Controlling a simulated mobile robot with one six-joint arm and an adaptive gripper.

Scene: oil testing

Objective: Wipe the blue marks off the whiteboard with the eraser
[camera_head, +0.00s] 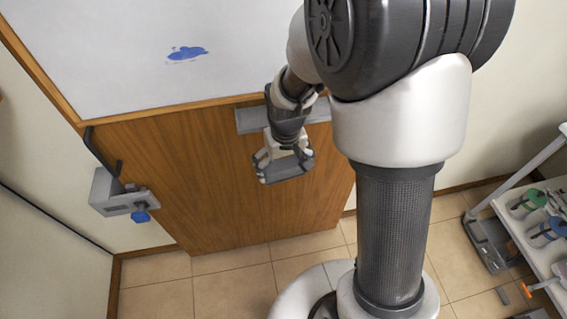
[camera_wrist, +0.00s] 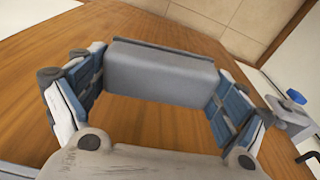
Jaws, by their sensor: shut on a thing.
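The whiteboard (camera_head: 130,40) fills the upper left of the head view, in a wooden frame. A blue mark (camera_head: 187,53) is on its white surface. My gripper (camera_head: 284,158) is below the board's lower edge, in front of the wooden panel, to the right of and lower than the mark. It is shut on the grey eraser (camera_wrist: 162,73), a block held across between the two fingers in the wrist view. The eraser also shows in the head view (camera_head: 286,171). It is apart from the whiteboard.
A grey ledge (camera_head: 250,121) sits under the board's edge, partly behind my gripper. A grey box (camera_head: 112,197) with a blue knob (camera_head: 141,216) is at the left of the wooden panel (camera_head: 200,180). A table (camera_head: 520,232) with tools stands at the right.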

